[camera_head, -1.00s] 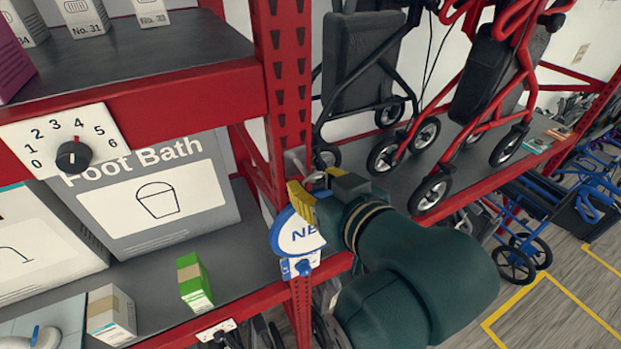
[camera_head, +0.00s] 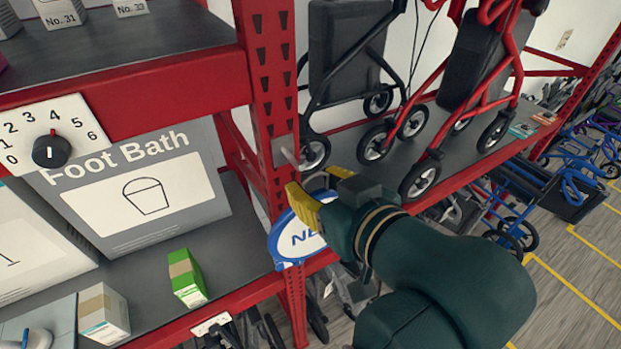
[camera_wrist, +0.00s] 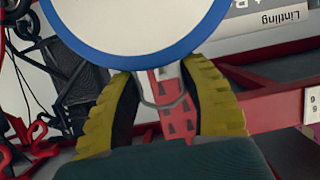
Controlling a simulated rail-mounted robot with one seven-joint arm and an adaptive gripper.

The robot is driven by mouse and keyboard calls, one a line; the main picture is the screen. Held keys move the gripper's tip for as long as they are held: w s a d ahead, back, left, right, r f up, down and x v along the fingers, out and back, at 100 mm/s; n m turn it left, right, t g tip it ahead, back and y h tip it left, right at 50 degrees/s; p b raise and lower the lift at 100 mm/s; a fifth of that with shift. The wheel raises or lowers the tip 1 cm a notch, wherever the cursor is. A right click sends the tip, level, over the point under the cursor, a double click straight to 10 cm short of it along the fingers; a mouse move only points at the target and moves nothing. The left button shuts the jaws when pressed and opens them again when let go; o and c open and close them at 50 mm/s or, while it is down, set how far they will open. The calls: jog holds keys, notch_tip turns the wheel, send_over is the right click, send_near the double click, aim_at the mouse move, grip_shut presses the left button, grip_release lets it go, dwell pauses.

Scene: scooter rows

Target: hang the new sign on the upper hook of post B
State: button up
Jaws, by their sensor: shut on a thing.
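The new sign (camera_head: 296,238), a white disc with a blue rim and partly hidden blue lettering, hangs from my gripper (camera_head: 310,198) in front of the red perforated post (camera_head: 272,85). My yellow fingers are shut on its wire loop, which shows in the wrist view (camera_wrist: 163,100) between the fingers (camera_wrist: 163,80). The disc (camera_wrist: 130,22) fills the upper middle there. A grey hook (camera_head: 287,154) sticks out of the post above and left of my fingertips; the loop appears apart from it. No post letter is readable.
A Foot Bath box (camera_head: 143,195), a green box (camera_head: 187,278) and a dial plate (camera_head: 50,135) are on the shelves left of the post. Black (camera_head: 345,60) and red (camera_head: 480,70) walkers stand close behind and right of my gripper.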

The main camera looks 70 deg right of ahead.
jog(key=v, duration=0.3)
jog(key=shift+s+a+f, duration=0.2)
jog(key=shift+s+a, duration=0.05)
dwell(0.7)
